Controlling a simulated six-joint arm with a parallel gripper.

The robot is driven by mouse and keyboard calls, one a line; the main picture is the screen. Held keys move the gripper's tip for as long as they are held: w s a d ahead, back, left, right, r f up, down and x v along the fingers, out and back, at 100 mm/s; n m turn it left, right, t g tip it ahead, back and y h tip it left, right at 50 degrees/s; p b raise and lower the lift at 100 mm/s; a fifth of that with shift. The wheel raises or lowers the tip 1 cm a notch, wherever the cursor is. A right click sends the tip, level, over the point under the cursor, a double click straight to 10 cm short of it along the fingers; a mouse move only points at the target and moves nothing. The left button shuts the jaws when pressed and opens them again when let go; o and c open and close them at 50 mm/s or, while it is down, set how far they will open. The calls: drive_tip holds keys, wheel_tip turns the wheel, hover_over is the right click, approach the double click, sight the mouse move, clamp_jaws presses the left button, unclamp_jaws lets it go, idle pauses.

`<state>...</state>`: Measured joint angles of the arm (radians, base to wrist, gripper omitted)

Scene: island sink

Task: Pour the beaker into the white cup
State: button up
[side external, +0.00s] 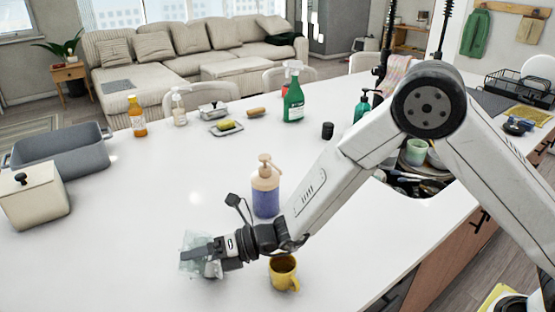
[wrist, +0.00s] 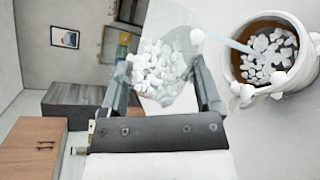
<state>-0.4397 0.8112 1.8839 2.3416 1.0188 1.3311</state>
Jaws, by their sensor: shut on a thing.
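My gripper (wrist: 163,85) is shut on a clear beaker (wrist: 178,92), which holds many small white lumps (wrist: 155,64). The horizon in the wrist view is rolled, so my gripper is turned over sideways.
A yellow mug (side external: 283,273) stands close to my gripper, and a pump bottle (side external: 265,190) with purple liquid stands behind. A lidded cream box (side external: 36,196) and grey tub (side external: 62,152) are at left. The counter (side external: 120,255) left of the gripper is clear.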

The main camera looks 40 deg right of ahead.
drive_tip(key=shift+r, duration=0.15)
idle(0.4)
drive_tip(key=shift+r+n, duration=0.15)
drive_tip(key=shift+n, duration=0.35)
drive_tip(key=shift+n+h, duration=0.4)
drive_tip(key=shift+h, duration=0.1)
drive_tip(key=shift+w+d+f+n+t+h, duration=0.1)
drive_tip(key=shift+f+n+t+h, duration=0.25)
drive_tip(key=shift+n, duration=0.15)
drive_tip(key=shift+n, duration=0.3)
